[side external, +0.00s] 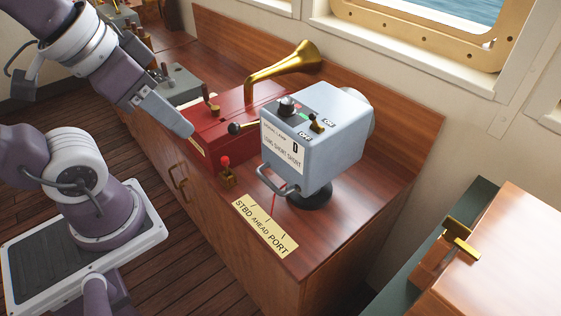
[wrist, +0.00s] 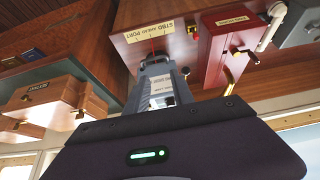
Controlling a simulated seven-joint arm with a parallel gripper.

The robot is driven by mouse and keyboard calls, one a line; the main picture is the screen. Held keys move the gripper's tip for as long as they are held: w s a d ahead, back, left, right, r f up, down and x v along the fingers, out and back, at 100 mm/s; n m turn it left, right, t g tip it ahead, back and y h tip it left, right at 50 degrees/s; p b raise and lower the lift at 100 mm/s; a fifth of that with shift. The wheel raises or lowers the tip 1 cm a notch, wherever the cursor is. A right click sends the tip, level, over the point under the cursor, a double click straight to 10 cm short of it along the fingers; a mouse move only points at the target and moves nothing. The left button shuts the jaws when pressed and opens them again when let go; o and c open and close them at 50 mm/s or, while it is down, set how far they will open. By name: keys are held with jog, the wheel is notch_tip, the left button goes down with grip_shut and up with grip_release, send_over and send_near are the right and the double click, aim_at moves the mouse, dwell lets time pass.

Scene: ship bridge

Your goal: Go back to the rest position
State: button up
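My gripper (side external: 188,130) hangs at the end of my arm, which comes in from the upper left of the side external view. Its pale blue-grey end points down and right, in front of the red box (side external: 231,128) as seen here. The fingers overlap from this side, so a gap between them cannot be made out. I see nothing held. In the wrist view the dark housing of my gripper, with a green light, covers the bottom. A grey shape rises above it, and the fingertips are not clear there.
A grey signal lamp box (side external: 318,140) stands right of the red box. A brass horn (side external: 285,68), small levers and a "STBD AHEAD PORT" plate (side external: 263,226) are on the wooden console (side external: 335,222). Open floor lies left of the console.

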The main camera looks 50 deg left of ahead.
jog(key=w+d+r+g, duration=0.1)
jog(key=w+d+g, duration=0.1)
jog(key=w, duration=0.5)
jog(key=w+d+r+g, duration=0.1)
jog(key=w+d+r, duration=0.1)
jog(key=w, duration=0.4)
jog(key=w+d+r+g, duration=0.1)
jog(key=w+d+g, duration=0.1)
jog(key=w, duration=0.5)
jog(key=shift+w+d+r+g, duration=0.15)
jog(key=shift+d+r, duration=0.05)
jog(key=shift+d, duration=0.25)
jog(key=shift+w+d+r+g, duration=0.15)
jog(key=shift+d+r, duration=0.05)
jog(key=shift+d, duration=0.25)
jog(key=shift+w+f, duration=0.15)
jog(key=shift+f, duration=0.1)
notch_tip(320, 180, down, 9)
jog(key=shift+r, duration=0.2)
jog(key=shift+c, duration=0.4)
grip_shut()
